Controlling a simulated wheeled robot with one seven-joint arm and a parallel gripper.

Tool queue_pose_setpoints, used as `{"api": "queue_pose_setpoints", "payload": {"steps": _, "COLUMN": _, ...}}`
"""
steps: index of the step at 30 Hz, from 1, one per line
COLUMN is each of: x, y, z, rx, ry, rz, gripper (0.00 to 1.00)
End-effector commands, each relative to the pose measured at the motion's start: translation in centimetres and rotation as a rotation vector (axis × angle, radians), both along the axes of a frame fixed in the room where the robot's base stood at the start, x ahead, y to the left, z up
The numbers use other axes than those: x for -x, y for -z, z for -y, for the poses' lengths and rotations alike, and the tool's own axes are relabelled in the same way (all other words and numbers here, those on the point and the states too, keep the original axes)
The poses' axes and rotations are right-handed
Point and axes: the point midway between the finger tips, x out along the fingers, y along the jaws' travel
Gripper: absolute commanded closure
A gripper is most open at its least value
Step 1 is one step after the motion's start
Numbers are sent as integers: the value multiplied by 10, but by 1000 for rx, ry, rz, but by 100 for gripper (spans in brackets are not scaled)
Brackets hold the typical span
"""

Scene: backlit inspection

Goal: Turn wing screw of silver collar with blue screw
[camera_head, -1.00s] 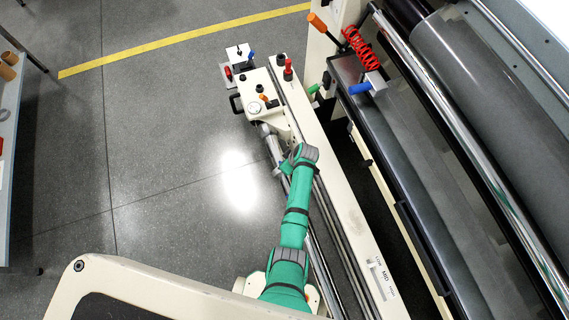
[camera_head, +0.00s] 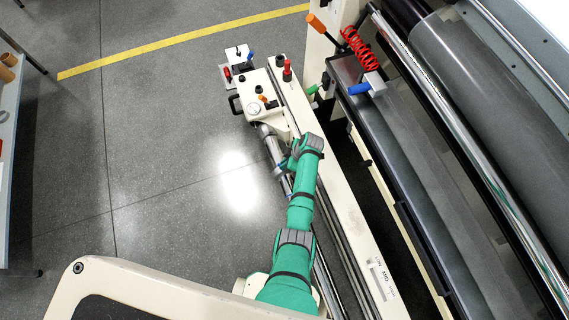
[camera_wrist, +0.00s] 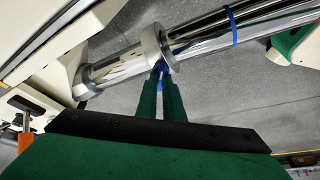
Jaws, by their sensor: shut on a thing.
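The silver collar (camera_wrist: 154,46) sits around a shiny bar in the wrist view. Its blue wing screw (camera_wrist: 161,66) points toward my gripper and is mostly hidden between the fingertips. My gripper (camera_wrist: 161,74) has its two green fingers shut on the blue screw, just below the collar. In the head view my green arm reaches over the long cream beam, and the fingers and the screw are hidden there.
The shiny bar (camera_wrist: 205,35) carries a blue band (camera_wrist: 232,26) to the right of the collar. In the head view a cream beam (camera_head: 350,226) and large rollers (camera_head: 500,85) lie to the right. The grey floor (camera_head: 165,150) at left is open.

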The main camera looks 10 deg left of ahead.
Motion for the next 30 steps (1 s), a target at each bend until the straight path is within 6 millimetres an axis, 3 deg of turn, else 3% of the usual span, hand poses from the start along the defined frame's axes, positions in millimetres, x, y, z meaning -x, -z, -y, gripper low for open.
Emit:
{"api": "queue_pose_setpoints", "payload": {"steps": 24, "x": -1, "y": 0, "z": 1, "rx": 0, "ry": -56, "rz": 0, "gripper": 100}}
{"api": "queue_pose_setpoints", "payload": {"steps": 25, "x": -1, "y": 0, "z": 1, "rx": 0, "ry": -56, "rz": 0, "gripper": 86}}
{"api": "queue_pose_setpoints", "payload": {"steps": 27, "x": -1, "y": 0, "z": 1, "rx": 0, "ry": -56, "rz": 0, "gripper": 73}}
{"api": "queue_pose_setpoints", "payload": {"steps": 30, "x": -1, "y": 0, "z": 1, "rx": 0, "ry": -57, "rz": 0, "gripper": 73}}
